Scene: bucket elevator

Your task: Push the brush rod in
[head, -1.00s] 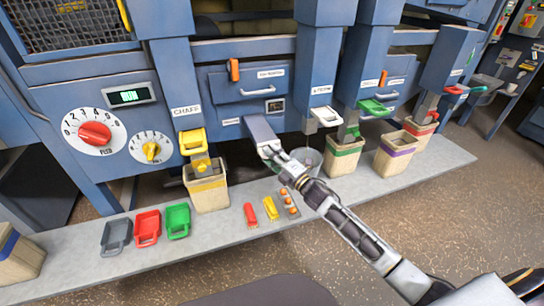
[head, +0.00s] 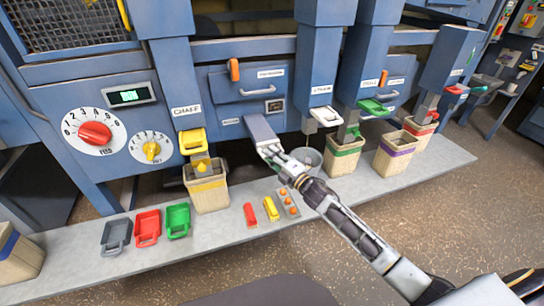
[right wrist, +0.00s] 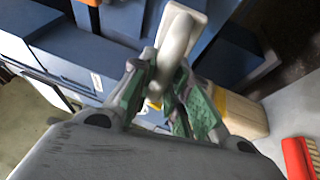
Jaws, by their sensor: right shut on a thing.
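My right gripper (head: 268,153) is at the front of the blue machine, just below a blue-grey sloping chute (head: 264,128). In the right wrist view its green-padded fingers (right wrist: 165,88) are closed around a pale grey rounded handle (right wrist: 180,38), which I take to be the end of the brush rod. The handle's upper part sticks out beyond the fingers. In the head view the gripper and chute hide the rod, so I cannot tell how far it stands out. My left gripper is not in view.
A grey bucket (head: 307,158) stands close behind my right wrist. Wooden bins, one yellow-banded (head: 207,190) and one green-banded (head: 343,158), stand on the ledge. Grey, red and green scoops (head: 178,220) and small items lie at the front. A drawer (head: 250,85) is above.

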